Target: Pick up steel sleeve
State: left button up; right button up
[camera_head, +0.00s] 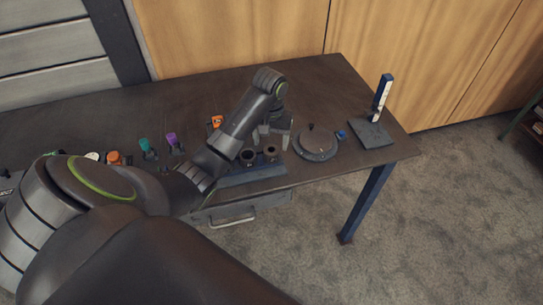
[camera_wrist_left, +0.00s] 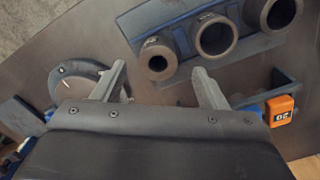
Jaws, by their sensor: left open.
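Three dark, hollow round sleeves sit upright in a blue rack (camera_head: 255,174), which also shows in the left wrist view (camera_wrist_left: 185,25). They differ in size: a small sleeve (camera_wrist_left: 157,59), a middle sleeve (camera_wrist_left: 215,36) and a large sleeve (camera_wrist_left: 273,12). I cannot tell which one is the steel sleeve. Two of them show in the head view, one sleeve (camera_head: 247,156) and another (camera_head: 270,151). My left gripper (camera_head: 272,139) is open and empty near the rack, its fingers pointing down.
A round grey disc with a knob (camera_head: 316,144) lies right of the rack. Beyond it, a flat plate (camera_head: 371,134) carries an upright blue-and-white post (camera_head: 381,98). An orange tag (camera_wrist_left: 282,110) is beside the rack. Green (camera_head: 146,146) and purple (camera_head: 172,140) items stand left of my arm.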

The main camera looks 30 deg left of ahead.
aim_at(272, 149)
pick_arm(q)
jog(key=shift+f, duration=0.7)
jog(key=shift+w+f, duration=0.1)
jog(key=shift+f, duration=1.4)
pick_arm(e)
jog(key=shift+d+f, duration=0.1)
jog(key=shift+f, duration=0.05)
pick_arm(q)
jog(key=c, duration=1.4)
jog(key=shift+r, duration=0.15)
